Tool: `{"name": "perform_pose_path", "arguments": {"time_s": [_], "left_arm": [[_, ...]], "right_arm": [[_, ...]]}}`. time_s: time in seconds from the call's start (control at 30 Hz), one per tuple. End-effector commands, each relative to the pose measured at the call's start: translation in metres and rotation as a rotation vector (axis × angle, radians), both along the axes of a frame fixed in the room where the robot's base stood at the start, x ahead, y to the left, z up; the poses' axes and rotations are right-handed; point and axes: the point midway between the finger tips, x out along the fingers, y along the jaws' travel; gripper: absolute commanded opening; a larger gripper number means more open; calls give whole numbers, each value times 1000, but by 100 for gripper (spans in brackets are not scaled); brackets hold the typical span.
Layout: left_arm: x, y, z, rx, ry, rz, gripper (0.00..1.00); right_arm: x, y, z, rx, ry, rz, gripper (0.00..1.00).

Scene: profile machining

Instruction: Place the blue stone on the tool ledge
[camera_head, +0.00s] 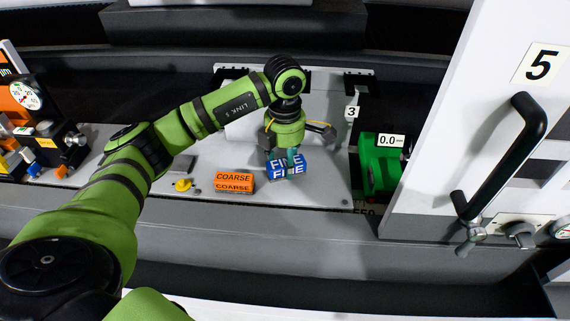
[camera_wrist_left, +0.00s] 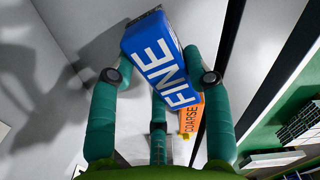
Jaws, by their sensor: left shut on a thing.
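The blue stone (camera_head: 287,167), marked FINE, is held between the fingers of my left gripper (camera_head: 285,154) in the head view. In the left wrist view the stone (camera_wrist_left: 160,62) sits tilted between the green fingers of the left gripper (camera_wrist_left: 158,78), which are shut on it. An orange block (camera_head: 233,181) marked COARSE lies on the light grey ledge (camera_head: 315,190) to the left of the blue stone. I cannot tell whether the blue stone touches the ledge surface. My right gripper is not in view.
A white door (camera_head: 450,110) with a black handle (camera_head: 510,150) stands at the right. A green machine part (camera_head: 380,165) is right of the ledge. A yellow knob (camera_head: 183,185) sits left of the orange block. Gauges and fixtures (camera_head: 35,120) crowd the far left.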

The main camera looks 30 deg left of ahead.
Motion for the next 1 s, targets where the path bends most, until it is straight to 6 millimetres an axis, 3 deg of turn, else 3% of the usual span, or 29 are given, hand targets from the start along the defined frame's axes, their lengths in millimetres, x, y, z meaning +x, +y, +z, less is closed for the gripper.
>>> {"name": "perform_pose_path", "arguments": {"time_s": [0.2,0.57,0.6,0.67,1.0], "left_arm": [[-1,-1,-24,0,3,-1,23],[0,-1,-31,0,0,-1,23],[-1,-1,-31,-1,1,-1,53],[-1,-1,-30,-1,1,-1,72],[-1,-1,-29,0,1,0,72]], "right_arm": [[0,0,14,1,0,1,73],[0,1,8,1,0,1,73],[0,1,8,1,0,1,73],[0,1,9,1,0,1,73],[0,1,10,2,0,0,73]]}}
